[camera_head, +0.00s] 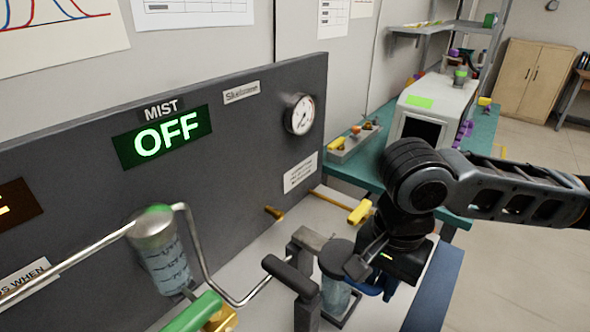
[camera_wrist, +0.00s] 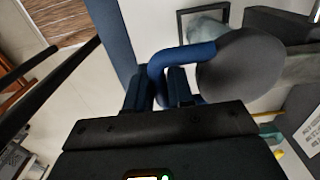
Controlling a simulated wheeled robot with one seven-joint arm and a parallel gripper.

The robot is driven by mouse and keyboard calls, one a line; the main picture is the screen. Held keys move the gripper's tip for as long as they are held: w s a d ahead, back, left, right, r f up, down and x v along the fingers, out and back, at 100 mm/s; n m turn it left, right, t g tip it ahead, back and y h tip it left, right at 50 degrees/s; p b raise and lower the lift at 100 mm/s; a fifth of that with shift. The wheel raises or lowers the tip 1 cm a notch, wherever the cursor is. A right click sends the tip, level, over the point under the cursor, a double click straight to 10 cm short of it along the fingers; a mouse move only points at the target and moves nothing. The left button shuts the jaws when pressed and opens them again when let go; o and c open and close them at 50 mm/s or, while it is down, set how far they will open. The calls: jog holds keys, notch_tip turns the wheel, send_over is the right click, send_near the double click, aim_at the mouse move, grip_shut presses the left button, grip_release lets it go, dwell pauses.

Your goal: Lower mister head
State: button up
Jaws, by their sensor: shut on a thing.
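The mister head looks to be the dark grey round cap (camera_head: 338,257) over a clear vessel (camera_head: 334,296) at the lower middle. In the wrist view the grey disc (camera_wrist: 245,68) carries a blue loop handle (camera_wrist: 195,55). My gripper (camera_wrist: 161,88) has its two dark fingers on either side of the blue handle and is shut on it. In the head view my gripper (camera_head: 375,282) is at the right of the cap, partly hidden by my own wrist. I cannot tell whether the cap touches the vessel's rim.
A green "OFF" display (camera_head: 164,138) under the word MIST and a dial gauge (camera_head: 299,115) are on the grey panel (camera_head: 235,165). A dark lever (camera_head: 288,274) stands just left of the vessel. A liquid-filled cylinder (camera_head: 162,255) and bent metal tube are farther left.

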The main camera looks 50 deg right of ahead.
jog(key=shift+s+f, duration=0.1)
jog(key=shift+f, duration=0.35)
dwell(0.3)
jog(key=o, duration=0.6)
jog(key=shift+o, duration=0.2)
